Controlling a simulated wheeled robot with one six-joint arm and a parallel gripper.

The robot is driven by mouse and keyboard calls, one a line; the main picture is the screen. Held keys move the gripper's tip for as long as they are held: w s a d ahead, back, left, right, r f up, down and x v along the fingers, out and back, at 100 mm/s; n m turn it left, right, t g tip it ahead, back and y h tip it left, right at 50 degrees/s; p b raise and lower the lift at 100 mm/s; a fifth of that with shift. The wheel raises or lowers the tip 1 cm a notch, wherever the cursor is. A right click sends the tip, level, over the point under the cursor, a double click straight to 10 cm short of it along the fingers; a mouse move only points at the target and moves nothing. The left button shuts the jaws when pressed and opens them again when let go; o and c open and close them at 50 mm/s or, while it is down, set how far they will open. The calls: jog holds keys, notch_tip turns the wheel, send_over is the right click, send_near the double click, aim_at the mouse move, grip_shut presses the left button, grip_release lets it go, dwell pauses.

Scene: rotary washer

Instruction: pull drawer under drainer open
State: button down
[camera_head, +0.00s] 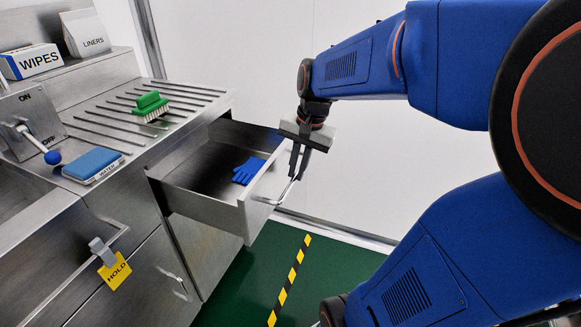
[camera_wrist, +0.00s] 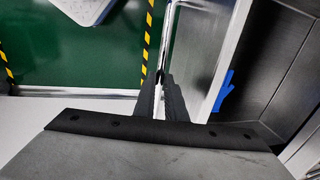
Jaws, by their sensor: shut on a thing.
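The metal drawer (camera_head: 196,207) under the ribbed drainer (camera_head: 170,106) stands well out from the steel cabinet, so its inside shows. A blue glove (camera_head: 248,171) lies in it, near the front; it also shows in the wrist view (camera_wrist: 224,91). My gripper (camera_head: 296,176) is at the drawer front, with its fingers pointing down. It is shut on the drawer's bar handle (camera_head: 285,193). In the wrist view my fingers (camera_wrist: 161,80) close around the handle (camera_wrist: 168,40), beside the drawer front (camera_wrist: 202,60).
A green brush (camera_head: 150,105) sits on the drainer. A blue sponge pad (camera_head: 93,164), a lever with a blue knob (camera_head: 52,157) and a yellow HOLD tag (camera_head: 115,271) are at the left. The green floor with a striped line (camera_head: 290,280) is clear before the drawer.

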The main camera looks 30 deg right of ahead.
dwell(0.3)
jog(key=c, duration=1.8)
grip_release()
jog(key=s+r, duration=0.1)
jog(key=r, duration=0.4)
jog(key=d+r, duration=0.1)
jog(key=r, duration=0.5)
jog(key=s+d+r, duration=0.1)
jog(key=r, duration=0.5)
jog(key=shift+s, duration=0.35)
jog(key=s+a+f+n+t, duration=0.1)
jog(key=s+a+f+n, duration=0.2)
jog(key=f, duration=0.2)
jog(key=s+a+f+n+t, duration=0.1)
jog(key=s+a+f+n, duration=0.2)
jog(key=f, duration=0.3)
jog(key=s+a+f+n+t+h, duration=0.1)
jog(key=s+a+f+n, duration=0.2)
jog(key=f, duration=0.3)
jog(key=shift+s+a+n, duration=0.1)
jog(key=shift+s+n, duration=0.7)
jog(key=shift+n, duration=0.1)
